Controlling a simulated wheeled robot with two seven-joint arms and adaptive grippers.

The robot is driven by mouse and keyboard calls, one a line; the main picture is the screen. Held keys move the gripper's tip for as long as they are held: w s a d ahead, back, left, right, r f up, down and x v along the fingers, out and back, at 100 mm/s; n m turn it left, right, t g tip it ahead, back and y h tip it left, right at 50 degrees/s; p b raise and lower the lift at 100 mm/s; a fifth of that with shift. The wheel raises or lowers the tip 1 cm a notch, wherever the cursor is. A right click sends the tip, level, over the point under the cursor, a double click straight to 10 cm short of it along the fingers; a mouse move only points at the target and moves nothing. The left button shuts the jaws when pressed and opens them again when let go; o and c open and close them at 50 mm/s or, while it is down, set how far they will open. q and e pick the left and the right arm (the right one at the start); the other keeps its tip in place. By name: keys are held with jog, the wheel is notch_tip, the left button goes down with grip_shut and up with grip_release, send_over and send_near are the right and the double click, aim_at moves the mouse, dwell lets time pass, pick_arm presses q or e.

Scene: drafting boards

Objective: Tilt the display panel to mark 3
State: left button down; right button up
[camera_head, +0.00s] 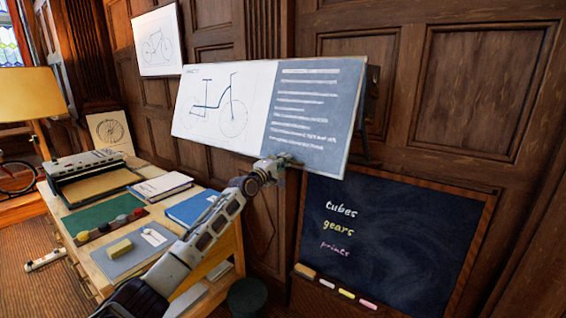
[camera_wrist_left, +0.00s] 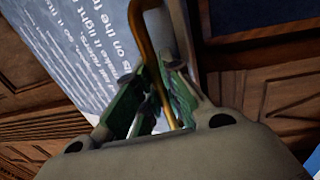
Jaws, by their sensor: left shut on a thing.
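The display panel (camera_head: 268,100) has a bicycle drawing on its white left part and text on its grey right part. It sits tilted in front of the wood wall, and a dark bracket (camera_head: 366,110) shows at its right end. My left gripper (camera_head: 284,161) is at the panel's lower edge. In the left wrist view, my left gripper (camera_wrist_left: 154,80) is shut on a bent brass handle (camera_wrist_left: 150,50) beside the panel's text face (camera_wrist_left: 75,45). I cannot make out any numbered marks. My right gripper is not in view.
A chalkboard (camera_head: 395,235) with a chalk ledge (camera_head: 335,290) is below the panel at right. A wooden desk (camera_head: 215,245) with books, a case and a blue-grey mat (camera_head: 125,250) is at left. A lamp (camera_head: 30,92) stands at far left. A framed bicycle drawing (camera_head: 157,40) hangs behind.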

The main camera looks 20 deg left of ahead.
pick_arm(q)
jog(key=c, duration=1.8)
grip_release()
jog(key=shift+f, duration=0.2)
jog(key=shift+s, duration=0.1)
jog(key=shift+v, duration=5.85)
jog(key=shift+m, duration=0.4)
